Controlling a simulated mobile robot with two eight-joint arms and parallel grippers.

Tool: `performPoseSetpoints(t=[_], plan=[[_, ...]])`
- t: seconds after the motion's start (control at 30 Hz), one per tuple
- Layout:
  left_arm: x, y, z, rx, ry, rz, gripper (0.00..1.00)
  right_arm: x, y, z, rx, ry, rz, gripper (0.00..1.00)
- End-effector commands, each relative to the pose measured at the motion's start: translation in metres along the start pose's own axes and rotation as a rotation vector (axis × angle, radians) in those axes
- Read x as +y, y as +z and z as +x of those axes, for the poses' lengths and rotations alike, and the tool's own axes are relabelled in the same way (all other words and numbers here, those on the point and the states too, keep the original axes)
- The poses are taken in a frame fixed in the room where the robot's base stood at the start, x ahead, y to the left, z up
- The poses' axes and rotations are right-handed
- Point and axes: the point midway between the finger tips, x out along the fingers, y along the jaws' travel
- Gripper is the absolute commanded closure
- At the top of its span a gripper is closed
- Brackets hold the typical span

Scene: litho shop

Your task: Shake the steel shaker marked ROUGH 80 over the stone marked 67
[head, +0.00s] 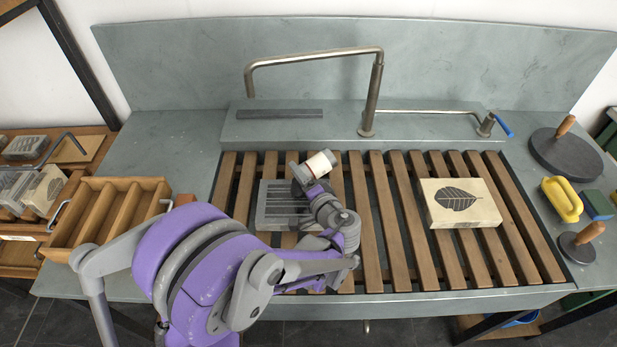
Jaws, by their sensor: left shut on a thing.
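My left gripper (308,178) is shut on a small steel shaker (321,163) with a pale band round it. The shaker is held tilted, nearly on its side, above a grey stone (272,208) with dark lines on its top. The gripper and wrist hide the right part of this stone. A cream stone (476,212) with a dark leaf picture lies on the slats to the right. I cannot read the marks on the shaker or on either stone. My right gripper is not in view.
Both stones lie on the wooden slats (401,235) of the sink. A bent tap pipe (372,95) stands behind them. A wooden divided tray (95,212) is at left. Slats between the stones are clear.

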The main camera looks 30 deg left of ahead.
Motion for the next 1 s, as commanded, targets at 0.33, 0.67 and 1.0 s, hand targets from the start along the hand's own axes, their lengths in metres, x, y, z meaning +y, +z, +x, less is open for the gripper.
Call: performPoseSetpoints(t=[0.33,0.67,1.0], plan=[[-0.009,0.021,0.011,-0.001,-0.001,0.001,0.92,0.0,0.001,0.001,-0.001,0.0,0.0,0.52],[-0.018,0.04,0.02,-0.001,-0.001,0.001,0.92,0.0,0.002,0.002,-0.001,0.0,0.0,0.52],[-0.021,0.056,0.016,0.002,0.0,0.001,0.92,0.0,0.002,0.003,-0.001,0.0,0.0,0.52]])
